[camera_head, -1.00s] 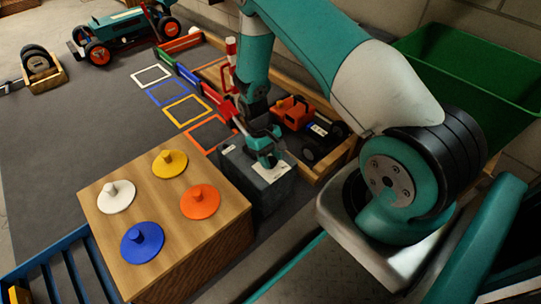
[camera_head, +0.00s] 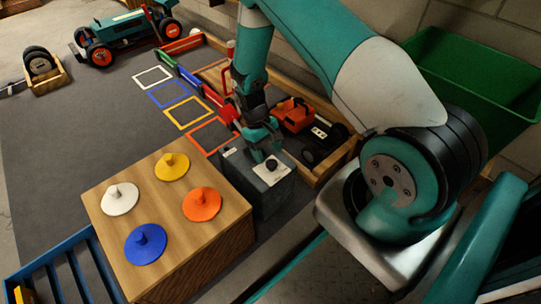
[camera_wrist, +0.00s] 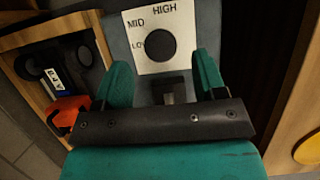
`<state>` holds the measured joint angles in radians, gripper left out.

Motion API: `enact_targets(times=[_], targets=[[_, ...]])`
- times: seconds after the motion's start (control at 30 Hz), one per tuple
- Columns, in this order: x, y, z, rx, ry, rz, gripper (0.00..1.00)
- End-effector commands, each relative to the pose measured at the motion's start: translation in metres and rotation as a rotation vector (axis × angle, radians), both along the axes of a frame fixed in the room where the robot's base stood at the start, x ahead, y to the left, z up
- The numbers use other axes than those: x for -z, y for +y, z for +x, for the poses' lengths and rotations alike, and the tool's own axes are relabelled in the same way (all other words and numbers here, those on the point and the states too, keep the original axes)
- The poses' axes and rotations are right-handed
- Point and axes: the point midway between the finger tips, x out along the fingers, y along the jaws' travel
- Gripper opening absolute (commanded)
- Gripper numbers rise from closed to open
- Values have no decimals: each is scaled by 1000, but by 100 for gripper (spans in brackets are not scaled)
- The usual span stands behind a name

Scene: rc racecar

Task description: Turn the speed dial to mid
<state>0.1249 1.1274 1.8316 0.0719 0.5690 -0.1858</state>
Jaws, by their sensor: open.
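The speed dial (camera_wrist: 160,45) is a round black knob on a white plate marked LOW, MID and HIGH. I cannot make out a pointer on it, so its setting is unclear. In the head view the dial (camera_head: 271,164) sits on top of a dark grey box (camera_head: 262,195). My gripper (camera_head: 264,148) is just above and behind the dial, apart from it. In the wrist view its two teal fingers (camera_wrist: 162,70) are open and empty, spread to either side below the knob. A small dark block-like part (camera_wrist: 172,92) shows between the fingers.
A wooden block with white, yellow, orange and blue knobs (camera_head: 245,206) stands close left of the box. A wooden tray (camera_head: 331,172) with an orange and black car part (camera_head: 293,114) lies right behind. A green bin (camera_head: 470,75) stands at right. Coloured floor squares lie behind.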

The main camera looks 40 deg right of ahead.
Motion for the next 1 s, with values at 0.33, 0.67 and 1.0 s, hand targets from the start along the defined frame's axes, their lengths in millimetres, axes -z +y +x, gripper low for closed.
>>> enact_targets(times=[0.33,0.67,1.0], targets=[[-89,1,36,0,-5,-1,64],[-124,1,51,1,0,0,64],[-125,1,52,1,-1,0,64]])
